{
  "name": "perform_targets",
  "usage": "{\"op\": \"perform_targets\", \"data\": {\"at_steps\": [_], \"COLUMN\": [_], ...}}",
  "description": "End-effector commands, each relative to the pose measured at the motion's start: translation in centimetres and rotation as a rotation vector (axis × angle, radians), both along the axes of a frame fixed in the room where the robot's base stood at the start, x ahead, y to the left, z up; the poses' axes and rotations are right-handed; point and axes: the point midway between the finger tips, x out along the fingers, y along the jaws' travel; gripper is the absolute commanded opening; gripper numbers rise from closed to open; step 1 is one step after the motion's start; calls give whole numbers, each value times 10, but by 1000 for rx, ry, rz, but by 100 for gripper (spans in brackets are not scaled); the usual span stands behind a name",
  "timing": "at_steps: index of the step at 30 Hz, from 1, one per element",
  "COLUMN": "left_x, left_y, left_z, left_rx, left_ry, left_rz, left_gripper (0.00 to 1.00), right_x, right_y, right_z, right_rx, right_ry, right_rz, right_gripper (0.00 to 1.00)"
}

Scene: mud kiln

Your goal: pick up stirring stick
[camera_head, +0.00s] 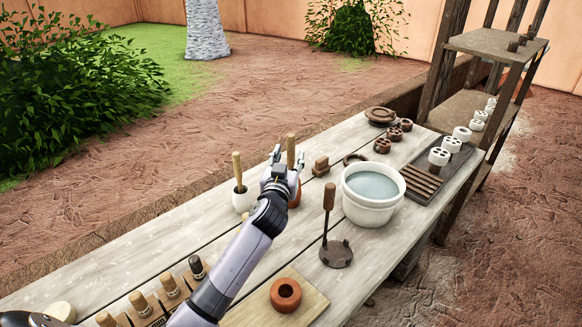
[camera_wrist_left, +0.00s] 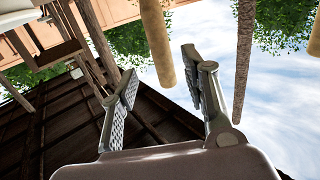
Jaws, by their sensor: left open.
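Two upright wooden sticks stand in small pots on the table. One tan stick (camera_head: 237,168) leans in a white pot (camera_head: 243,200), left of my left gripper. The other stick (camera_head: 291,148) rises from a reddish-brown pot (camera_head: 295,193), mostly hidden behind the gripper. I cannot tell which is the stirring stick. My left gripper (camera_head: 286,157) is open, its fingers near the second stick. In the left wrist view, which looks upside down, a tan stick (camera_wrist_left: 157,42) hangs in front of the open fingers (camera_wrist_left: 165,95), apparently untouched. My right gripper is not in view.
A white bucket of water (camera_head: 372,192) and a handled metal tool (camera_head: 335,253) stand to the right. Several wooden-handled stamps (camera_head: 168,284) and a board with a clay ring (camera_head: 285,295) are in front.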

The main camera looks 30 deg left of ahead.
Motion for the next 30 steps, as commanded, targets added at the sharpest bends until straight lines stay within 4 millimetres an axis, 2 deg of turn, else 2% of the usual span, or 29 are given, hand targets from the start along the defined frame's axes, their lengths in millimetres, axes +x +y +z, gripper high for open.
{"op": "perform_targets", "data": {"at_steps": [5,12,15,23,30], "left_x": [12,44,50,52,52], "left_y": [5,17,19,19,19], "left_z": [-2,-6,-6,-5,-5], "left_rx": [3,2,1,0,0], "left_ry": [-1,-1,-1,1,1], "left_rz": [0,-1,-1,-1,-1], "left_gripper": [42,42,42,42,26], "right_x": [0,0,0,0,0], "right_y": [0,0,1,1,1], "right_z": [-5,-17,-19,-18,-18], "right_rx": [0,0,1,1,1], "right_ry": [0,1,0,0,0], "right_rz": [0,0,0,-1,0], "right_gripper": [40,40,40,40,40]}}
